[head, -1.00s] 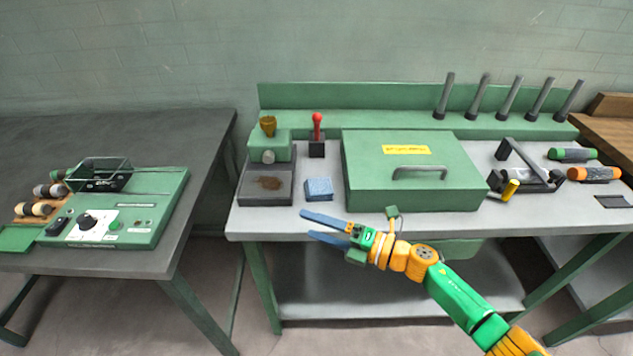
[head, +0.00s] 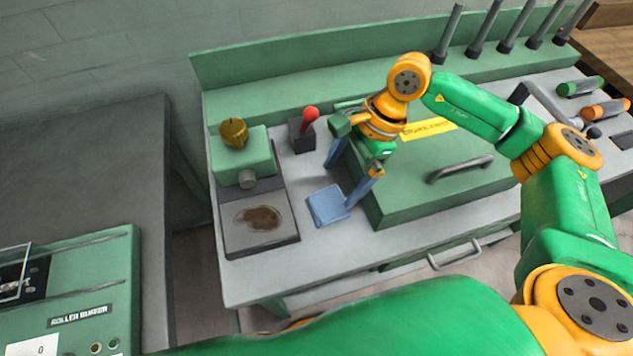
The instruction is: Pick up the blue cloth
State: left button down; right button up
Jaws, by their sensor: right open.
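The blue cloth (head: 324,207) is a small folded square lying flat on the grey bench top. It sits between the dark stained tray and the green box. My right gripper (head: 340,187) points down over the cloth with its two blue fingers spread apart and nothing held between them. One fingertip is at the cloth's right edge, and the other is behind the cloth, by the box's left side. I cannot tell whether either finger touches the cloth. My left gripper is not in view.
The green box (head: 440,180) with a grey handle stands close to the cloth's right. A tray (head: 232,238) with a brown stain lies to its left. A red-knobbed lever (head: 310,114) stands behind. Bare bench top (head: 320,255) lies in front.

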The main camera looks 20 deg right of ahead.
aim_at(330, 203)
jog(key=shift+s+a+f+p, duration=0.25)
jog(key=shift+s+f+p, duration=0.2)
jog(key=shift+s+p, duration=0.05)
jog(key=shift+s+a+f+p, duration=0.25)
jog(key=shift+s+f+p, duration=0.15)
jog(key=shift+s+p, duration=0.1)
jog(key=x, duration=0.3)
jog(key=shift+p, duration=0.3)
jog(key=shift+w+a+f, duration=0.15)
jog(key=shift+w+f, duration=0.2)
jog(key=shift+f, duration=0.05)
jog(key=shift+s+r, duration=0.1)
jog(key=shift+s, duration=0.05)
jog(key=c, duration=1.1)
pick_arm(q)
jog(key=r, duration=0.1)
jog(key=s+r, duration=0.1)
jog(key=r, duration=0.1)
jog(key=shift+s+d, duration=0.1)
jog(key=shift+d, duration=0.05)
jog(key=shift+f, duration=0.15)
